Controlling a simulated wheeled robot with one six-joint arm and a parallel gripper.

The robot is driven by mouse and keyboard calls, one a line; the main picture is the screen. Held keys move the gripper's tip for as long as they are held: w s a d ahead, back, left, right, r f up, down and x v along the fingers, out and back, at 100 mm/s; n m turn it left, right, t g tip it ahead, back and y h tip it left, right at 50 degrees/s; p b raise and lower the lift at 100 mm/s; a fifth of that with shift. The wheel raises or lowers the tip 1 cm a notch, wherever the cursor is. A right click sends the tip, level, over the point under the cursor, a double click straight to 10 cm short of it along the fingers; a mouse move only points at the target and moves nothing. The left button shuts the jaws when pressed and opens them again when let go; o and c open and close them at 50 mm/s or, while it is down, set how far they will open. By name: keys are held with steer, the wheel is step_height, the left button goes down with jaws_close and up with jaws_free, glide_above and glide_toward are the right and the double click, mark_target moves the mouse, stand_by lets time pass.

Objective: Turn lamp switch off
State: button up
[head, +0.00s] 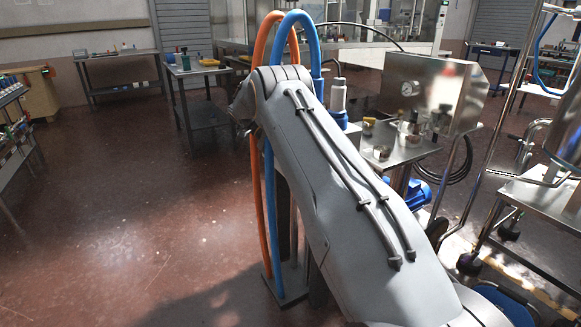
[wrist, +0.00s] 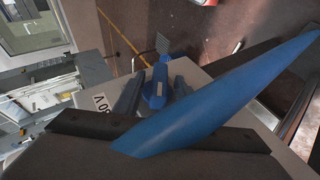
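I cannot make out a lamp switch for certain in either view. In the wrist view, a pale grey box (wrist: 98,70) carries a label (wrist: 99,103) with a V and digits, turned on its side. A small blue part (wrist: 155,87) stands out from the box between dark blue-grey pieces; I cannot tell what it is. A dark, wide body, probably part of my gripper (wrist: 150,150), fills the bottom of the wrist view. A long blue shape (wrist: 215,92) crosses over it. No fingertips show clearly. In the head view my own arm hides its far end.
In the head view, an orange hose (head: 257,190) and a blue hose (head: 268,215) loop beside my arm. A steel bench with a metal cabinet (head: 430,92) stands to the right. Small tables (head: 195,70) stand at the back. The red-brown floor (head: 110,200) at left is clear.

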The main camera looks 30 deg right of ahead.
steer(key=shift+s+r+p, duration=0.1)
steer(key=shift+r+p, duration=0.15)
steer(key=shift+p, duration=0.5)
steer(key=shift+r+t+p, duration=0.1)
steer(key=shift+t+p, duration=0.4)
steer(key=shift+p, duration=0.45)
steer(key=shift+s+p, duration=0.1)
steer(key=shift+p, duration=0.35)
